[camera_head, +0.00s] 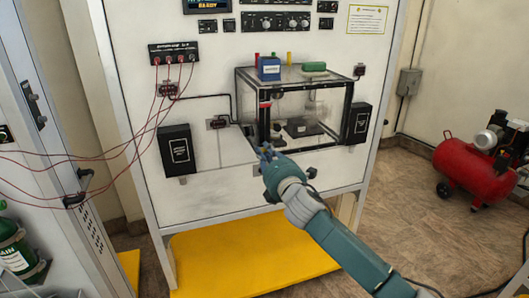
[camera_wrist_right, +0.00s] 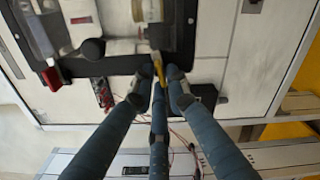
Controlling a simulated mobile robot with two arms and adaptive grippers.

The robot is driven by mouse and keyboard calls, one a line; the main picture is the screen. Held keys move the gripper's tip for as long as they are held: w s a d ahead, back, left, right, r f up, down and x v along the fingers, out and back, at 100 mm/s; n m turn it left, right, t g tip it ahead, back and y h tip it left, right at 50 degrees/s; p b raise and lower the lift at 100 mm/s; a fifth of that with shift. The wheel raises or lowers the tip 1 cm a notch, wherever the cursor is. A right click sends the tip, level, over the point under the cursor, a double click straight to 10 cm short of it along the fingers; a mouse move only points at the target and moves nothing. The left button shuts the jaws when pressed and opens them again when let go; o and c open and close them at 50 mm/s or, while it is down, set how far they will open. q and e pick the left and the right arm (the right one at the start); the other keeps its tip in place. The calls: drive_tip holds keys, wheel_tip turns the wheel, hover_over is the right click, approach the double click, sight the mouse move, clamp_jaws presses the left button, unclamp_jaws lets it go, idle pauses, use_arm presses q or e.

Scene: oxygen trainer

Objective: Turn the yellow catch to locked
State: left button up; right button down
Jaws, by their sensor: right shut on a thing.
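The yellow catch (camera_wrist_right: 161,66) shows in the right wrist view as a narrow yellow piece at the edge of the dark frame of the clear box. My right gripper (camera_wrist_right: 161,82) is shut on it, with its fingers around the yellow piece. In the head view my right gripper (camera_head: 267,154) is at the lower front left of the clear box (camera_head: 350,98), and it hides the catch there. The catch's exact angle and any lock mark cannot be made out. My left gripper is not in view.
The box is on a white panel (camera_head: 205,215). A blue block (camera_head: 269,70) and a green piece (camera_head: 314,67) lie on its top. Black boxes (camera_head: 177,150) (camera_head: 359,123) flank it. Red cables (camera_head: 150,125) hang at left. A red compressor (camera_head: 470,170) stands at right.

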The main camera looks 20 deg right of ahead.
drive_tip(key=m, duration=0.3)
drive_tip(key=r+m, duration=0.1)
drive_tip(key=m, duration=0.1)
drive_tip(key=shift+d, duration=0.3)
drive_tip(key=shift+f, duration=0.1)
idle(0.3)
drive_tip(key=c, duration=1.8)
unclamp_jaws()
drive_tip(key=shift+f, duration=0.1)
drive_tip(key=shift+c, duration=0.2)
drive_tip(key=shift+o, duration=0.2)
drive_tip(key=shift+d+f, duration=0.15)
